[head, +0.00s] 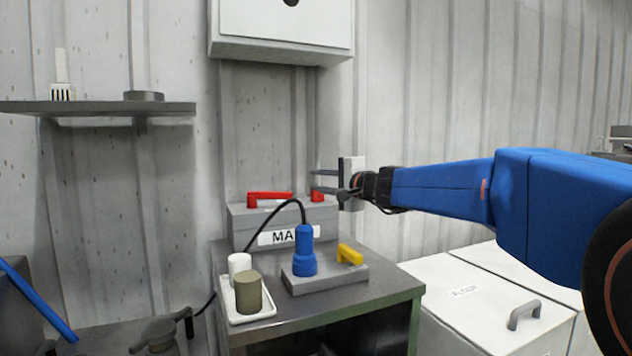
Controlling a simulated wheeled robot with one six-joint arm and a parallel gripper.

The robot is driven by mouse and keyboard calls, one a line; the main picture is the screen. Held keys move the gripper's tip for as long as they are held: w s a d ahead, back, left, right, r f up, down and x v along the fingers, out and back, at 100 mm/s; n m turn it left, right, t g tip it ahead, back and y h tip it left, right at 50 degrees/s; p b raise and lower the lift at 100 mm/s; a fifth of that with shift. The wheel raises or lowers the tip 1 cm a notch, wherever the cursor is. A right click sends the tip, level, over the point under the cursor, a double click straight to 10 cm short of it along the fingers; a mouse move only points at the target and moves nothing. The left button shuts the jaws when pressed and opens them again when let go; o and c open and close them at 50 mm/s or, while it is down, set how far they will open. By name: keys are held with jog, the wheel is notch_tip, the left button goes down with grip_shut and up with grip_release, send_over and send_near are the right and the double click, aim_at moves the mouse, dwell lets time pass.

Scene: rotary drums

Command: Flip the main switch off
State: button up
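The main switch is a grey box (240,226) on the bench, with a white label reading "MA" (280,238); the rest of the label is hidden behind a blue plug. On top lie a red lever (270,196), roughly level, and a separate short red piece (317,196) at the right end. I cannot tell the switch's on or off position from this view. My gripper (325,181) comes in from the right with its fingers pointing left, one above the other with a gap between. It is open and appears empty. The lower finger overlaps the short red piece's top in the picture; contact is unclear.
The blue plug (304,252) with a black cable stands on a grey block (330,278) beside a yellow lever (349,255). A white tray (229,312) holds two cylinders. A wall cabinet (282,50) hangs above. White bins (470,300) stand right of the bench (385,290).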

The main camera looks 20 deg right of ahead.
aim_at(301, 207)
jog(key=shift+v, duration=1.35)
jog(key=shift+w+d+f, duration=0.1)
jog(key=shift+d, duration=0.05)
jog(key=shift+w, duration=0.2)
grip_shut()
jog(key=w+d+f+n+g+y, duration=0.4)
jog(key=w+d+f+n+y, duration=0.15)
jog(key=w+y, duration=0.35)
jog(key=shift+h, duration=0.7)
jog(key=x, duration=0.6)
jog(key=f+x, duration=0.1)
jog(key=x, duration=0.3)
jog(key=shift+w+d, duration=0.15)
jog(key=shift+w, duration=0.05)
jog(key=shift+a, duration=0.35)
jog(key=shift+s+a, duration=0.3)
jog(key=shift+s, duration=0.55)
jog(key=shift+s+a, duration=0.35)
jog(key=shift+s, duration=0.5)
